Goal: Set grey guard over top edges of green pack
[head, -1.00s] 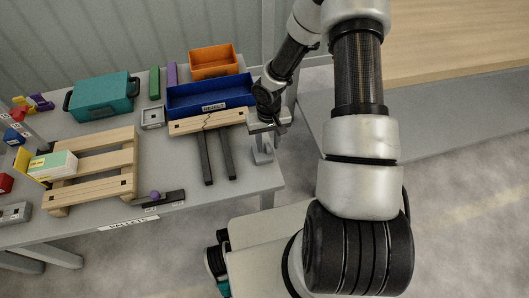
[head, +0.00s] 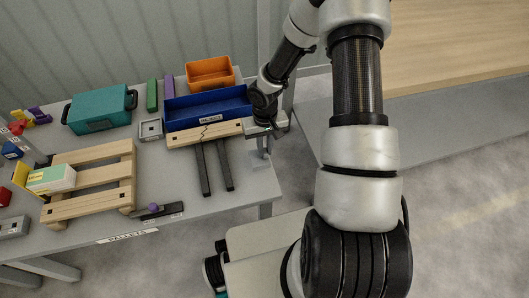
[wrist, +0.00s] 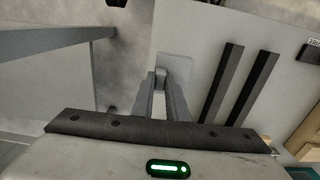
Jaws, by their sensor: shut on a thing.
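The green pack (head: 50,180) is a green and white box lying on the left part of a wooden pallet (head: 118,190). My gripper (head: 261,150) is at the right edge of the table, pointing down, far to the right of the pack. In the wrist view, my gripper (wrist: 161,78) has its fingers close together on a small light grey piece, which looks like the grey guard (wrist: 178,66). The fingers and wrist hide part of it. I cannot tell whether it touches the table. The pack is not in the wrist view.
A blue bin (head: 195,108), an orange bin (head: 210,72) and a teal case (head: 100,108) stand behind. A dark plate with a purple knob (head: 154,209) lies right of the pallet.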

